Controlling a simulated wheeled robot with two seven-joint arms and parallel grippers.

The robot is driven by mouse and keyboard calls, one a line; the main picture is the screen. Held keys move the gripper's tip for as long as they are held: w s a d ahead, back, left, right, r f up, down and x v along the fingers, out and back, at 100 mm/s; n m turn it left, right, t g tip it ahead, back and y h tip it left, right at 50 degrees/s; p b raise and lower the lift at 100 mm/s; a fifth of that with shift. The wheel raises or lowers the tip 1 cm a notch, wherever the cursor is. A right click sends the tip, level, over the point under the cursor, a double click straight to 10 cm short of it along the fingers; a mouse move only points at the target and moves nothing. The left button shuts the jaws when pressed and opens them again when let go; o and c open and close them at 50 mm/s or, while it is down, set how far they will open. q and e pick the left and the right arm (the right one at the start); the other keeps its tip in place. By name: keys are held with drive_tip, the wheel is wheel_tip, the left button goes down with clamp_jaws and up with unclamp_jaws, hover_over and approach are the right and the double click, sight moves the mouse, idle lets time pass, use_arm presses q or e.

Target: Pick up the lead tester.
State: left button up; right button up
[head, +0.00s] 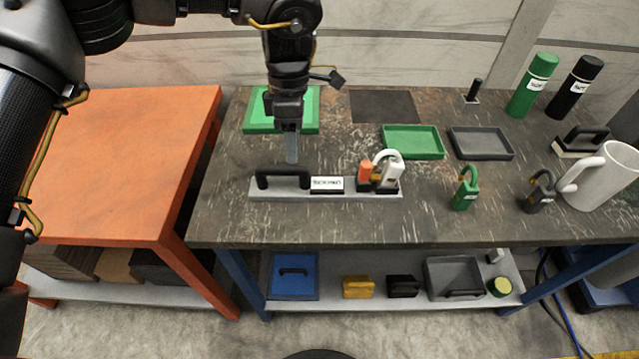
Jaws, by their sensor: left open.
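No object is clearly readable as the lead tester. The likeliest is a long grey bar (325,196) on the dark workbench, with a black handle (283,175) at its left, a white label (327,184) in the middle, and an orange piece (365,171) and white padlock-like piece (393,172) at its right end. My left gripper (291,158) points down just above and behind the black handle, apart from it as far as I can tell. It is open and empty, its fingers seen edge-on. My right gripper is out of view.
A green pad (258,118) lies behind the gripper; green (413,142) and grey (481,144) trays are to the right. Green (465,190) and black (538,193) padlocks, a white mug (607,178) and two bottles stand further right. An orange table (120,150) is at left.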

sight(295, 166)
use_arm(q)
drive_tip(key=shift+s+d+f, duration=0.1)
drive_tip(key=shift+s+f, duration=0.3)
drive_tip(key=shift+f, duration=0.1)
wheel_tip(295, 166, down, 4)
drive_tip(key=shift+s+r+p, duration=0.1)
drive_tip(key=shift+r+p, duration=0.1)
drive_tip(key=shift+p, duration=0.4)
drive_tip(key=shift+s+f, duration=0.1)
drive_tip(key=shift+f, duration=0.1)
drive_tip(key=shift+c, duration=0.4)
drive_tip(key=c, duration=0.9)
clamp_jaws()
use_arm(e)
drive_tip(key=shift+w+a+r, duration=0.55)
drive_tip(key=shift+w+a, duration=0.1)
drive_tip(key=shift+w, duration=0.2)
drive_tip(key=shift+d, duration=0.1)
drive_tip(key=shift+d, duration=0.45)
use_arm(q)
drive_tip(key=shift+d+r, duration=0.1)
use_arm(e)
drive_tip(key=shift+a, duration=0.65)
